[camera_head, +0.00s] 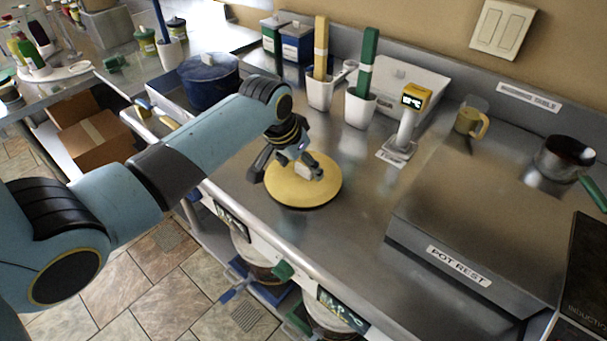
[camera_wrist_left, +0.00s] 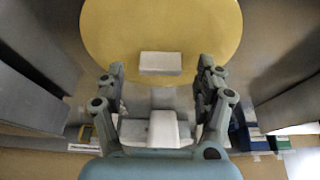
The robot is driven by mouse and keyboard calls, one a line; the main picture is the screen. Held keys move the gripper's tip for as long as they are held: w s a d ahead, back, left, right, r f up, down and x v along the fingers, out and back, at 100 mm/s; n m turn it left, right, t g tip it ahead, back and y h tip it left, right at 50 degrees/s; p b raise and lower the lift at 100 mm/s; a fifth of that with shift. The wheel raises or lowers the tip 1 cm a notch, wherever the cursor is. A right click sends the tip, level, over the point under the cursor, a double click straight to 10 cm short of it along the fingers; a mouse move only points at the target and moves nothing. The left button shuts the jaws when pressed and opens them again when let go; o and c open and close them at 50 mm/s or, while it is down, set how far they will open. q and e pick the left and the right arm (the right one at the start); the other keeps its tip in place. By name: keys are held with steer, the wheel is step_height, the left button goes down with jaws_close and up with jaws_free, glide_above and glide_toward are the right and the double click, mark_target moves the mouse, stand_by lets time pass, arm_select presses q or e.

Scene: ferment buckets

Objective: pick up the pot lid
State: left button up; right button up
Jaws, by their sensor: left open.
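The pot lid (camera_head: 303,193) is a round yellow disc with a pale block-shaped handle, lying flat on the steel counter. It fills the top of the left wrist view (camera_wrist_left: 160,30), with its white handle (camera_wrist_left: 161,63) near the middle. My left gripper (camera_head: 305,170) is over the lid, close to the handle. In the left wrist view its two fingers (camera_wrist_left: 160,78) stand apart, one on each side of the handle's line. Whether they touch the lid cannot be told. My right gripper is not in view.
A dark blue pot (camera_head: 208,82) stands behind my left arm. White holders with a yellow (camera_head: 320,60) and a green upright tool (camera_head: 367,65) stand at the back. A yellow-topped device (camera_head: 408,115) is to the right. A raised steel pot rest (camera_head: 480,200) borders the counter's right.

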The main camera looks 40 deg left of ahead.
arm_select(q)
steer(key=shift+w+f, duration=0.2)
steer(key=shift+f, duration=0.25)
steer(key=c, duration=1.3)
steer(key=shift+r, duration=0.1)
